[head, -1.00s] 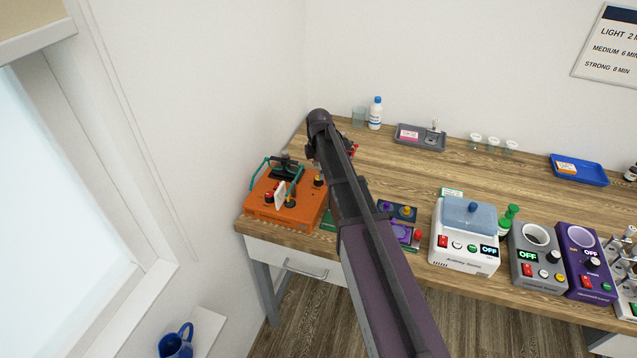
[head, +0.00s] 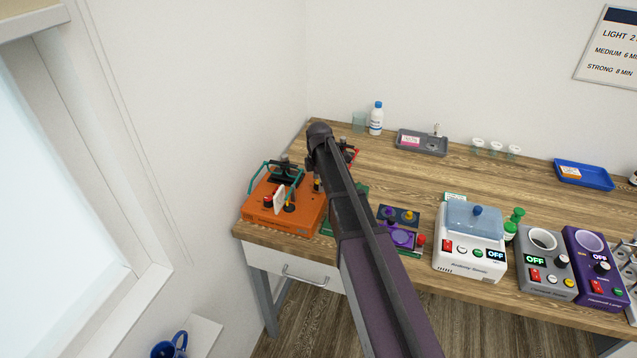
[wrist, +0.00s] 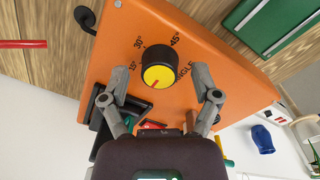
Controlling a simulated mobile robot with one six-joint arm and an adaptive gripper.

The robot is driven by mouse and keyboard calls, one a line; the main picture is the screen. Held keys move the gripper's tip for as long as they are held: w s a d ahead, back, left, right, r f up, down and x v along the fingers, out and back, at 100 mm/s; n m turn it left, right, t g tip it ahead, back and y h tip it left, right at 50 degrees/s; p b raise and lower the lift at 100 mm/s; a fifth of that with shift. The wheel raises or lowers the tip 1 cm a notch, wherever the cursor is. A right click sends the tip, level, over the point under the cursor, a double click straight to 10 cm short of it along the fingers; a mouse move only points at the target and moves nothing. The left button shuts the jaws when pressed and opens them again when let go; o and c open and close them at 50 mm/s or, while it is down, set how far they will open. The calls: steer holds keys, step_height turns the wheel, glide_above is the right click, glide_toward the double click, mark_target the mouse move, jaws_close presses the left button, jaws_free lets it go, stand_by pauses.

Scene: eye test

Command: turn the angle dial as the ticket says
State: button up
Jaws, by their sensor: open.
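The angle dial (wrist: 158,72) is a black knob with a yellow top and a short red mark, on an orange machine (wrist: 115,55). Printed marks 15°, 30° and 45° and the word ANGLE surround it. The red mark lies on the lower part of the cap; I cannot tell its exact setting. My gripper (wrist: 160,76) is open, with one finger on each side of the dial and visible gaps between. I cannot identify or read a ticket.
A purple device (head: 402,236) and a white box with a blue lid (head: 468,254) stand to the right.

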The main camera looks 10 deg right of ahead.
jaws_close()
